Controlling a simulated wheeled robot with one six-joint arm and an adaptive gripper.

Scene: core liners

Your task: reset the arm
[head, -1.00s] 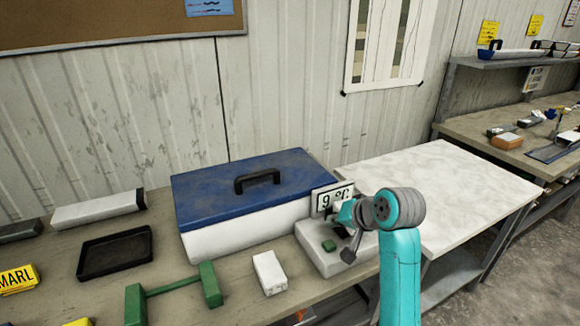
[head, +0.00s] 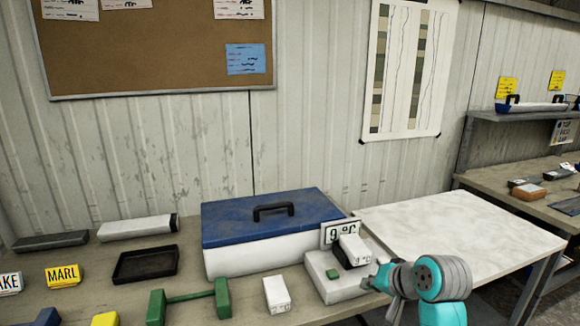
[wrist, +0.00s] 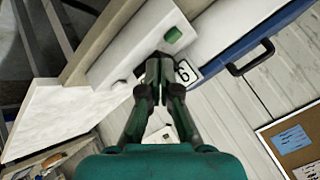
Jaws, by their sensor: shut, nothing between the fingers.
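My arm (head: 442,290) comes in at the lower right of the head view, in teal and grey. My gripper (head: 374,284) is low beside the right end of a white device with a green button (head: 333,273) and a display sign reading 9 °C (head: 340,232). In the wrist view, my gripper (wrist: 158,66) has its dark fingers together and empty, in front of the device and its sign (wrist: 184,72). A small white block with a dark side (head: 353,250) rests on the device, apart from the gripper in the head view.
A white box with a blue lid (head: 270,219) stands left of the device. A white slab table (head: 460,235) is clear to the right. A black tray (head: 145,265), green stand (head: 190,296), white block (head: 277,294) and yellow MARL sign (head: 63,275) are on the bench.

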